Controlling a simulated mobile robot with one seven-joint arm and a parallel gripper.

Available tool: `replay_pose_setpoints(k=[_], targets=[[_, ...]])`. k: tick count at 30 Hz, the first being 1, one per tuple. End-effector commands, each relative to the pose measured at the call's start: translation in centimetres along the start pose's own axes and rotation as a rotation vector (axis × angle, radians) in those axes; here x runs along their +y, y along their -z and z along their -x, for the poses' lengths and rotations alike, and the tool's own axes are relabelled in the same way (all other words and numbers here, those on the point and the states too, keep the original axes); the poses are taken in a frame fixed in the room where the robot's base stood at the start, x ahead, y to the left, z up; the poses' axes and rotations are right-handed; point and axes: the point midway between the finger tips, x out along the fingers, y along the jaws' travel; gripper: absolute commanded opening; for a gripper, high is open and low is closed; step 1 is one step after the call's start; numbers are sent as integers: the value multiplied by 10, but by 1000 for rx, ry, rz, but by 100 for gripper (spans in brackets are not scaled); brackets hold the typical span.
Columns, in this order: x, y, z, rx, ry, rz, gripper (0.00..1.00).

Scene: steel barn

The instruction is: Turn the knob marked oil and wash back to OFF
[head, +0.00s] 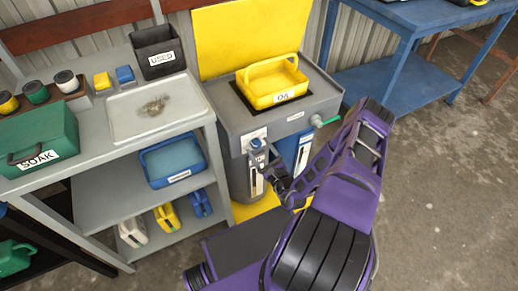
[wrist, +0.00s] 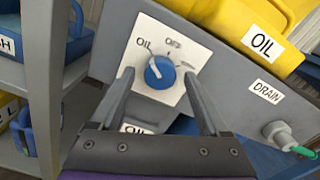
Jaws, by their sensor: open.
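The blue knob (wrist: 160,74) sits on a white plate (wrist: 172,42) on the grey front panel of the washing unit. The plate reads OIL at upper left and OFF at the top; a third mark at right is unreadable. The knob's white pointer is turned to the upper left, toward OIL. My gripper (wrist: 159,78) is open, with one finger on each side of the knob in the picture; I cannot tell whether they touch it. In the head view the knob (head: 256,143) is small, with my gripper (head: 268,174) just below it.
A yellow basket (head: 272,82) labelled OIL rests on top of the unit, under a raised yellow lid (head: 236,40). A grey shelf (head: 100,105) stands close at left. The floor at right is clear.

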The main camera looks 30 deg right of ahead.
Motion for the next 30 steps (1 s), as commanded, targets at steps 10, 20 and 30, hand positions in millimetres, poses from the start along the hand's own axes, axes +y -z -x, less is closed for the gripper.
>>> replay_pose_setpoints(k=[10, 20, 30], targets=[[0, 0, -6, 1, 0, 0, 79], [0, 0, -5, 0, 0, 0, 23], [0, 0, -5, 1, 1, -9, 0]])
